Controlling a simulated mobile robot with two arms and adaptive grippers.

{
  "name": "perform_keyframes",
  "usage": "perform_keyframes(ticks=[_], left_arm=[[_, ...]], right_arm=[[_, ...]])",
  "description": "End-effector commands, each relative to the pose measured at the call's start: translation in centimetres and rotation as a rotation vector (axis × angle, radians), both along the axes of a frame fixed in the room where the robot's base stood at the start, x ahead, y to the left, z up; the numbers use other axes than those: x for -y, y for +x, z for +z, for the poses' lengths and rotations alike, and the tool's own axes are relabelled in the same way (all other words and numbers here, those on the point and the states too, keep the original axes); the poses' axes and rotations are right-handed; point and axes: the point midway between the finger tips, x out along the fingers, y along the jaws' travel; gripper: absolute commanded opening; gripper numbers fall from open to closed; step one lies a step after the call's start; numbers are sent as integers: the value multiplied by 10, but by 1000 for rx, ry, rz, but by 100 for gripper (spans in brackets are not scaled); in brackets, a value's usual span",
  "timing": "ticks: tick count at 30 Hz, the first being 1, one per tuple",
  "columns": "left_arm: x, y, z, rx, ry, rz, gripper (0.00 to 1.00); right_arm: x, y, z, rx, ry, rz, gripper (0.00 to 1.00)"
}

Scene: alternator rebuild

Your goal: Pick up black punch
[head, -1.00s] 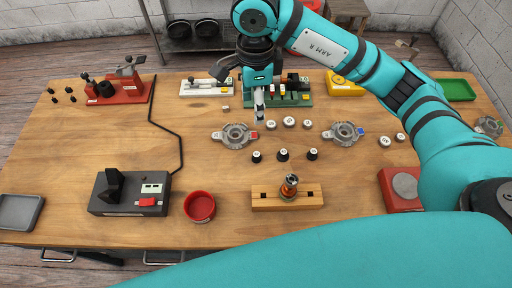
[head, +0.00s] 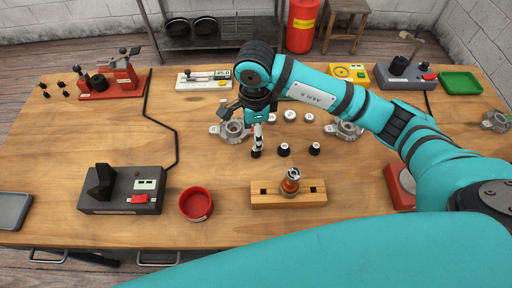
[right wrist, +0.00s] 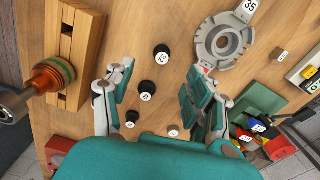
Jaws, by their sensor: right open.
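Several small black pieces with white numbered tops stand on the wooden table; none is plainly marked as the punch. In the head view one (head: 256,153) is at the tip of my right gripper (head: 257,140), and two more, a middle one (head: 284,150) and a right one (head: 315,149), stand beside it. In the right wrist view my right gripper (right wrist: 155,80) is open and pointing down. One black piece (right wrist: 147,88) shows between its fingers, and another (right wrist: 161,53) lies just beyond the fingertips. Whether the fingers touch any piece cannot be told. My left gripper is not in view.
A wooden block (head: 262,200) holding a copper-coloured part stands in front. A red bowl (head: 196,204) and a dark grey device (head: 122,190) are to the left. A grey ring-shaped housing (head: 233,131) is close behind my right gripper; a second one (head: 348,130) is farther right.

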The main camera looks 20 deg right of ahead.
Motion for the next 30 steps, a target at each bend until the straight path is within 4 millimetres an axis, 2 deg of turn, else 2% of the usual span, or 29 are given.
perform_keyframes(ticks=[4, 10, 13, 17, 21, 30], left_arm=[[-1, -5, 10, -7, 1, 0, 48], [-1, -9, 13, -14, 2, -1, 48], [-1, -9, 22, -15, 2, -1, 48], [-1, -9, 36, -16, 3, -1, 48], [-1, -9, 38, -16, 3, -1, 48], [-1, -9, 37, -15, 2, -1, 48]], right_arm=[[0, -1, -24, -4, -1, -1, 55], [0, 0, -39, -1, -1, 0, 55], [1, 1, -47, -3, -1, 0, 55], [4, 2, -66, -6, -1, -2, 55], [4, 4, -85, -1, 0, 0, 55], [4, 4, -90, 1, 0, 1, 54]])
